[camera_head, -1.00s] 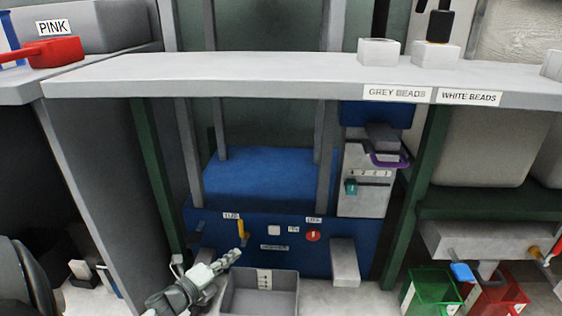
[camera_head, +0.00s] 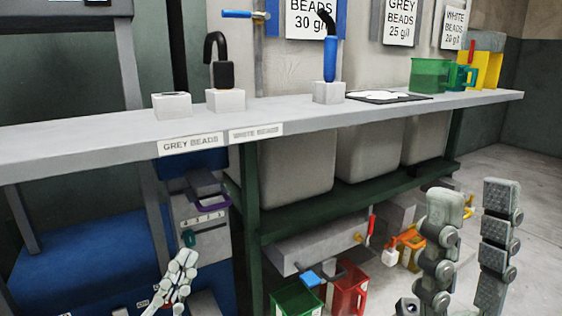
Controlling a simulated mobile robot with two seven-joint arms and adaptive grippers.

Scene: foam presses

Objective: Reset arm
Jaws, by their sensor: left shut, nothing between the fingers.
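My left gripper (camera_head: 181,270) is at the lower left, in front of the blue press. Its fingers are together with nothing between them, and its tips point up towards the press's grey control box (camera_head: 203,240). My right gripper (camera_head: 474,203) stands large at the lower right, close to the camera. Its two jointed grey fingers point up and are well apart, with nothing between them. Both arms are mostly below the picture's edge.
A long grey shelf (camera_head: 330,113) crosses above both grippers, bearing tool blocks, a black tray (camera_head: 385,97) and green and yellow containers. Under it are large bins and a green frame (camera_head: 249,195). Green (camera_head: 297,299) and red (camera_head: 347,290) buckets stand low between the grippers.

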